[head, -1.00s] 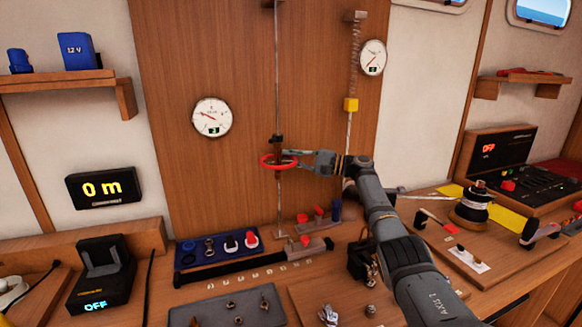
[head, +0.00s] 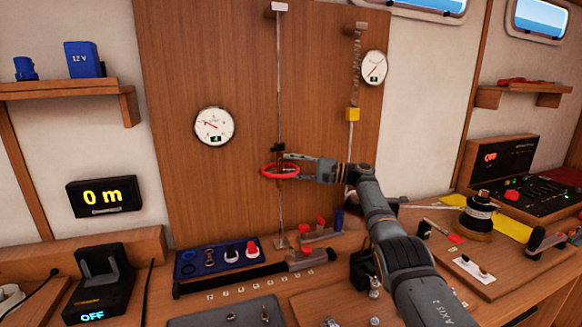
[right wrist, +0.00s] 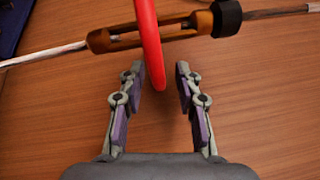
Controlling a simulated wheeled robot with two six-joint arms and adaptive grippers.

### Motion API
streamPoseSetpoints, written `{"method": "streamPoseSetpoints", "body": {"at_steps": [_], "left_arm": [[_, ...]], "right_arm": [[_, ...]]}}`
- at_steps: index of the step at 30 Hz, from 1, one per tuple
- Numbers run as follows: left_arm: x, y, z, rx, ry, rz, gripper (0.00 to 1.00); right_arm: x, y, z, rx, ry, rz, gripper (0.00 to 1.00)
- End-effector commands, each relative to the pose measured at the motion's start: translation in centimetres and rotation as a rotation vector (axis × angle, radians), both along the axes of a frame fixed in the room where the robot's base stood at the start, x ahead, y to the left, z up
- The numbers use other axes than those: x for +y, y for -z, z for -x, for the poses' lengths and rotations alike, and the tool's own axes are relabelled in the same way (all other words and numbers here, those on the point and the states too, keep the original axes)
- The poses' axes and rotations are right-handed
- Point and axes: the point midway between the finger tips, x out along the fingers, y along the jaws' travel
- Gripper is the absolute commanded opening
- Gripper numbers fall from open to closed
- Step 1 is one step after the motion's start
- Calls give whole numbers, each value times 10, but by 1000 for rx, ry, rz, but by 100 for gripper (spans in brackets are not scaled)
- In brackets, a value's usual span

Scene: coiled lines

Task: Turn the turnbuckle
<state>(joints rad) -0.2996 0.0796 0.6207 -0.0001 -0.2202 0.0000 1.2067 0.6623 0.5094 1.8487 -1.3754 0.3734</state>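My right gripper (head: 290,167) reaches in from the right at the ring's height. In the right wrist view the gripper (right wrist: 157,78) is open, with the rim of the red ring (right wrist: 150,45) between its fingertips and visible gaps on both sides. The turnbuckle body lies just beyond the fingertips. My left gripper is not in view.
A round gauge (head: 214,127) hangs left of the turnbuckle line and another gauge (head: 374,67) hangs at the right. A second line with a yellow block (head: 352,114) runs behind my right arm. The bench below holds a blue tray (head: 190,267) and several small parts.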

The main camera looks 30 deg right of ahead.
Motion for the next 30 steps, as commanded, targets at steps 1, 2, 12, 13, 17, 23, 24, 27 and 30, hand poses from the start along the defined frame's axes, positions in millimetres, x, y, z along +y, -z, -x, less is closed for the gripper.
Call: {"method": "streamPoseSetpoints", "body": {"at_steps": [1, 2, 12, 13, 17, 23, 24, 27, 30], "left_arm": [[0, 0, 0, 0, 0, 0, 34], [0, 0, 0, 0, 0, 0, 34], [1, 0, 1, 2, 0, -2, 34], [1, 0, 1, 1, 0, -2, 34], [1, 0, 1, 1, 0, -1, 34], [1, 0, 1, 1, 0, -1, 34], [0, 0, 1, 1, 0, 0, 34], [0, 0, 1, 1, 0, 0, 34], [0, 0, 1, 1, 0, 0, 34]], "right_arm": [[0, 0, 0, 1, 0, 1, 33], [0, 0, 0, 1, 0, 1, 33], [-30, 5, 27, 3, 4, 4, 33], [-35, 6, 32, 3, 3, 3, 33], [-58, 9, 54, 3, 2, 3, 33], [-81, 11, 77, 2, 1, -1, 33], [-83, 11, 79, 2, 1, 0, 33], [-87, 12, 82, 1, 0, 0, 33], [-87, 11, 83, 1, 0, 1, 33]]}}
